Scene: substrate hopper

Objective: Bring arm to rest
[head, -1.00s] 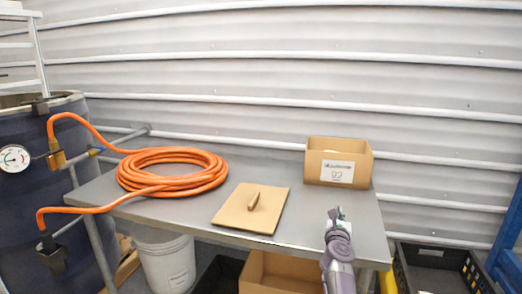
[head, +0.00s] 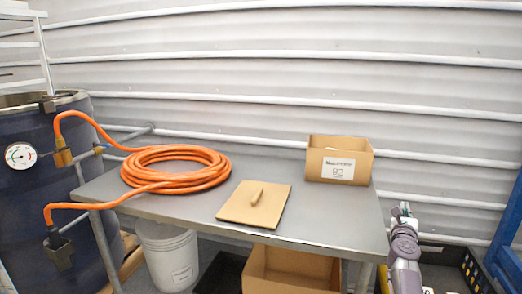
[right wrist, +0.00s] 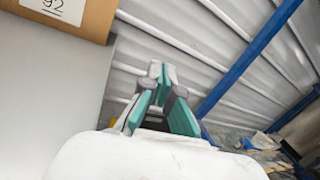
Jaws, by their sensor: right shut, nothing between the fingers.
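My right gripper (head: 403,212) is just off the right edge of the grey table (head: 330,226) in the head view. Its fingers are shut and hold nothing. It also shows in the right wrist view (right wrist: 156,72), fingertips together, pointing at the corrugated wall. My left gripper is in neither view.
On the table are an orange hose coil (head: 175,168), a tan lid with a handle (head: 255,205) and a cardboard box (head: 339,160). A dark drum (head: 45,195) with a gauge stands left. A white bucket (head: 168,255) and open box (head: 290,272) are below. Blue frame (head: 508,225) at right.

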